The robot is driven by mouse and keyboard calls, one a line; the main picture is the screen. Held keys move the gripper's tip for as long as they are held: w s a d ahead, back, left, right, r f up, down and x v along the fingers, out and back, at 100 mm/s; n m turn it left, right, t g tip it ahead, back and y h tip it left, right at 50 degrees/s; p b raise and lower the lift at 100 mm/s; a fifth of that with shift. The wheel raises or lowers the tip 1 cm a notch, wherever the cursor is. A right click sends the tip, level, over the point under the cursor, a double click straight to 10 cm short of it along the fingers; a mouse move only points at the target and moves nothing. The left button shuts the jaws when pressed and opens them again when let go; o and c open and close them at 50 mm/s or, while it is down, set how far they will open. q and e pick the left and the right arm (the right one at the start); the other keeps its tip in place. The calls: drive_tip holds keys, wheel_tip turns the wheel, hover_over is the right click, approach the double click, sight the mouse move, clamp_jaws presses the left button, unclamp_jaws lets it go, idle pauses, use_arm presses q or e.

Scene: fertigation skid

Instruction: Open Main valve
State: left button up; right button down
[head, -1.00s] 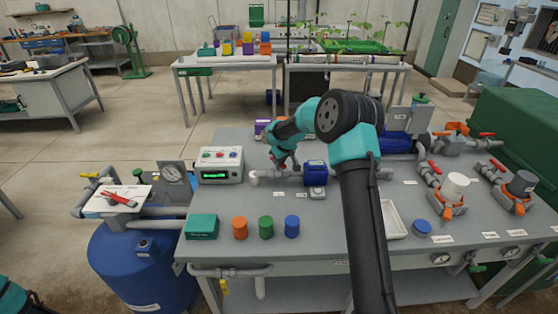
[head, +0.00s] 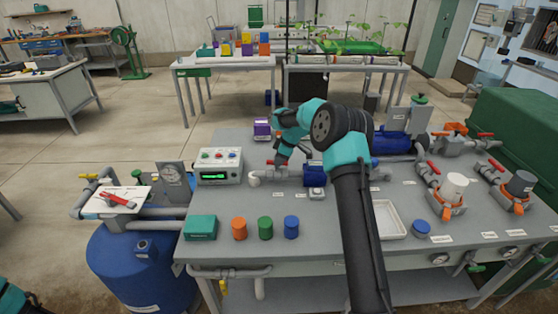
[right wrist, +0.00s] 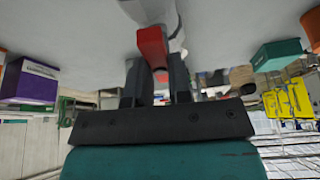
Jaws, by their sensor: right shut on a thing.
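A red valve handle (right wrist: 152,47) shows in the right wrist view, reaching down between the fingers of my right gripper (right wrist: 156,78). The gripper is shut on it near its end. The handle joins a pale pipe fitting behind it. In the head view my right gripper (head: 281,161) points down at the grey pipe (head: 267,175) between the control box and the blue pump (head: 315,174). The gripper mostly hides the handle there. The small labels on the bench are too small to read. My left gripper is out of view.
The control box (head: 219,166) stands left of the gripper, and a purple box (head: 262,129) stands behind it. Orange (head: 239,228), green and blue cups stand in front beside a teal box (head: 201,228). Other red-handled valves (head: 434,168) are at the right.

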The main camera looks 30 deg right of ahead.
drive_tip(key=shift+n+g, duration=0.4)
drive_tip(key=shift+n, duration=0.6)
drive_tip(key=c, duration=1)
unclamp_jaws()
drive_tip(key=shift+c, duration=0.2)
drive_tip(key=shift+d+r, duration=0.1)
drive_tip(key=v, duration=1.7)
drive_tip(key=shift+d, duration=0.35)
